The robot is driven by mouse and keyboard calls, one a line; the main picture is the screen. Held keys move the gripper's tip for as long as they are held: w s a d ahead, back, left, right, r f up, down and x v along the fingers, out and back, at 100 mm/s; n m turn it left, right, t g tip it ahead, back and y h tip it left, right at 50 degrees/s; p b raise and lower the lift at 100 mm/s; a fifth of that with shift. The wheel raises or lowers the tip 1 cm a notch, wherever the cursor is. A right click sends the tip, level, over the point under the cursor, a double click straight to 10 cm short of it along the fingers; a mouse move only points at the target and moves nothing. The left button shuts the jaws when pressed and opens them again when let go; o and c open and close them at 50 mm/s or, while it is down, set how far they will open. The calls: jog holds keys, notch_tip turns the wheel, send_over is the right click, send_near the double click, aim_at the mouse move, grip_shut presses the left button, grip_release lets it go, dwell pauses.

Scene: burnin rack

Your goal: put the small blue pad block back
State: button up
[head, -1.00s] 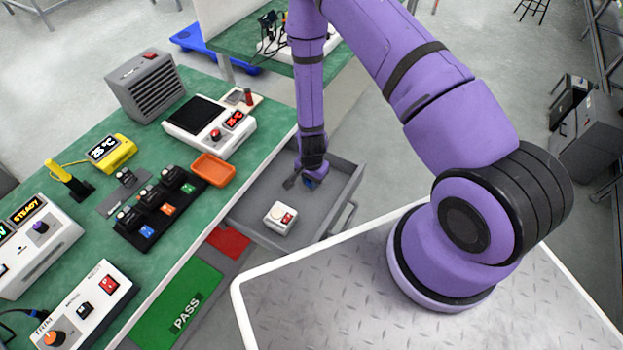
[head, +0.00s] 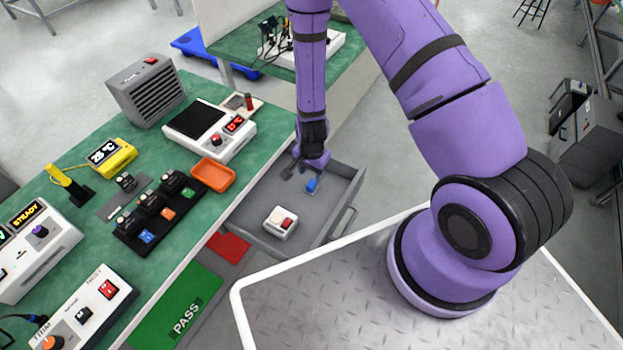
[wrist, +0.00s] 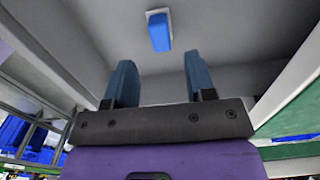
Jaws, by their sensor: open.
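The small blue pad block (head: 312,186) is in the open grey drawer (head: 262,200), towards the drawer's far right part. In the wrist view the blue block (wrist: 160,32) shows ahead of the fingertips, with a pale piece at its end. My gripper (head: 301,171) is over the far part of the drawer, just beyond the block in the head view. In the wrist view my gripper (wrist: 158,75) is open, with nothing between its two blue-grey fingers and a gap to the block.
A white box with a red switch (head: 281,223) sits nearer in the drawer. The green bench (head: 90,205) at left holds an orange tray (head: 213,174), a black rack with several modules (head: 150,210) and instruments. The drawer walls stand around my gripper.

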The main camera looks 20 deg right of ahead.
jog(key=shift+r, duration=2.6)
jog(key=shift+r, duration=0.1)
notch_tip(320, 180, up, 28)
jog(key=r+n+t+y, duration=0.1)
jog(key=n+t, duration=0.1)
jog(key=n, duration=0.3)
send_over(312, 183)
jog(key=d, duration=0.1)
jog(key=s+d+r+n+t, duration=0.1)
jog(key=s+d+r+n, duration=0.2)
jog(key=s+r, duration=0.7)
jog(key=s+d+r+n+t+h, duration=0.1)
jog(key=s+d+r+n+t, duration=0.1)
jog(key=s+r, duration=0.8)
jog(key=shift+s+d+r+n, duration=0.4)
jog(key=shift+s, duration=0.15)
